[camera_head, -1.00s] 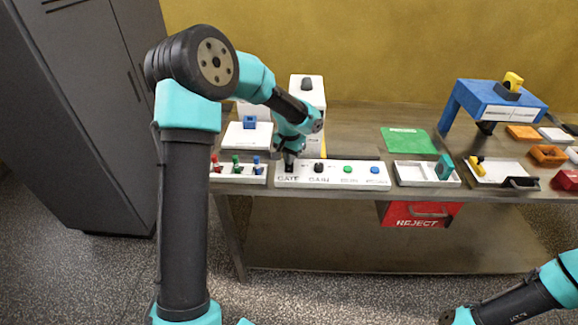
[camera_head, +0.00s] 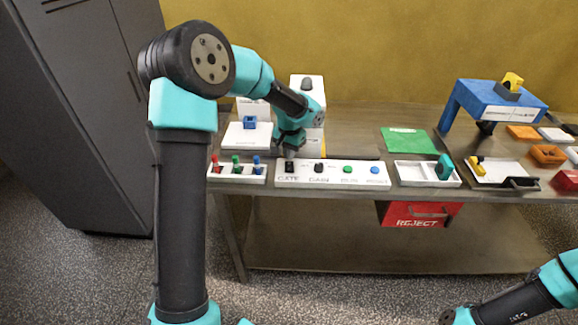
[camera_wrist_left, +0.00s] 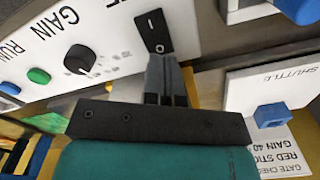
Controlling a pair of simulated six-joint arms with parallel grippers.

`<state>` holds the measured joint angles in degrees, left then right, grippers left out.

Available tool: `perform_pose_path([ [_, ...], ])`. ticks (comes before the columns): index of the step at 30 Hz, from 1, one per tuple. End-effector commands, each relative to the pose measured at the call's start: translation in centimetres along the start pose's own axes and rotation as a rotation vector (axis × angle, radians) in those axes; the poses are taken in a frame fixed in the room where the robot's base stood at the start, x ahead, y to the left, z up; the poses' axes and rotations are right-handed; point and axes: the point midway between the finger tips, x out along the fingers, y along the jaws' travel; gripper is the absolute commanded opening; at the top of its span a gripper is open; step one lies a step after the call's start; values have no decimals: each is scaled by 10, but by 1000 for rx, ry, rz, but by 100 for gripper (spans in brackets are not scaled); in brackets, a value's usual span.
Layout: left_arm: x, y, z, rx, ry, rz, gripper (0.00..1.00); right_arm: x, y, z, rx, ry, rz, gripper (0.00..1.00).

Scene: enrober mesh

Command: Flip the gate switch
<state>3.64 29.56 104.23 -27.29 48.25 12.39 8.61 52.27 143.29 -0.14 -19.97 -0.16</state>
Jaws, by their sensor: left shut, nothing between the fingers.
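The gate switch (camera_head: 289,167) is a small black switch at the left end of the white control panel (camera_head: 333,183), above the printed word GATE. In the left wrist view it shows as a black plate (camera_wrist_left: 154,31) just beyond my fingertips. My left gripper (camera_head: 290,153) is shut and empty, just behind and above the switch. The left wrist view shows its closed grey fingers (camera_wrist_left: 165,72) pointing at the plate's near end; whether they touch is unclear. Which way the lever leans is hard to tell. My right gripper is out of view; only part of that arm shows at lower right.
The black GAIN knob (camera_head: 319,168), green button (camera_head: 347,170) and blue button (camera_head: 375,170) sit right of the switch. A white tray with red, green and blue levers (camera_head: 237,178) stands left. The SHUTTLE block (camera_head: 247,140) is behind. A red REJECT bin (camera_head: 420,214) hangs below.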

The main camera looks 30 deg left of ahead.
Motion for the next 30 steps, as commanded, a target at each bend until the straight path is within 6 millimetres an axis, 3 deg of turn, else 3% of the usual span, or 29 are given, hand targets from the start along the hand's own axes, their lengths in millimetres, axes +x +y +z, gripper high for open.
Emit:
perform_pose_path([
  [21,-43,0,0,0,1,0,0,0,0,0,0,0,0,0],
  [30,-45,0,0,0,0,0,0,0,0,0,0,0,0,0],
])
